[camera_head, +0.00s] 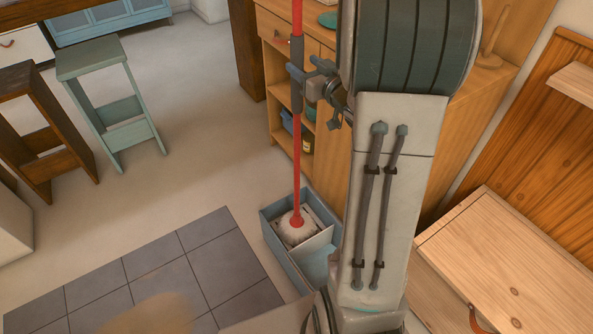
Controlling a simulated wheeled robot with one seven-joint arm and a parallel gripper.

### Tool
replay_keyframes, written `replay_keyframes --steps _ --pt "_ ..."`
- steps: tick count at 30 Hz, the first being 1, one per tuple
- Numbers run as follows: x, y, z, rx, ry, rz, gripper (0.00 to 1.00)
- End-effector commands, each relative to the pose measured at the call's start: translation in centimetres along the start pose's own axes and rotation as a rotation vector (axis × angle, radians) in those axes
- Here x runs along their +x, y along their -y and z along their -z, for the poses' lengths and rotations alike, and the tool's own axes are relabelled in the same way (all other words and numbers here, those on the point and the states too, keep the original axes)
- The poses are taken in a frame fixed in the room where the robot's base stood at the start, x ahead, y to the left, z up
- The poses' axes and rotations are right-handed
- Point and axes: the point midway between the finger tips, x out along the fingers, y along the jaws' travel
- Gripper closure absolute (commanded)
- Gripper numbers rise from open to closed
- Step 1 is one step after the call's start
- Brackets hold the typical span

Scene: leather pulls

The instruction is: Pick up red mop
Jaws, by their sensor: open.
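The red mop (296,170) stands upright with its white head in a blue-grey bucket (268,235) on the floor. Its handle is red with a dark sleeve higher up, and its top runs out of the picture. My gripper (302,72) is open at the dark sleeve. Its fingers appear beside or around the handle; I cannot tell whether they touch it. My arm covers part of the view to the right of the mop.
A wooden shelf unit (275,25) with small items stands just behind the mop. A light wooden cabinet (510,265) is at the lower right. A green stool (92,62) and a brown stool (30,95) stand at left. Floor between the stools and bucket is clear.

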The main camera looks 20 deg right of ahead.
Motion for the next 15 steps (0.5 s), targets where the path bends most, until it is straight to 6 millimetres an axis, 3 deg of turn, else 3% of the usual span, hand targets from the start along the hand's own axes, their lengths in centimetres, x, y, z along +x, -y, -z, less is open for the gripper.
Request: replay_keyframes --steps 15 --pt "5.5 0.1 0.7 -0.001 0.000 0.001 0.47"
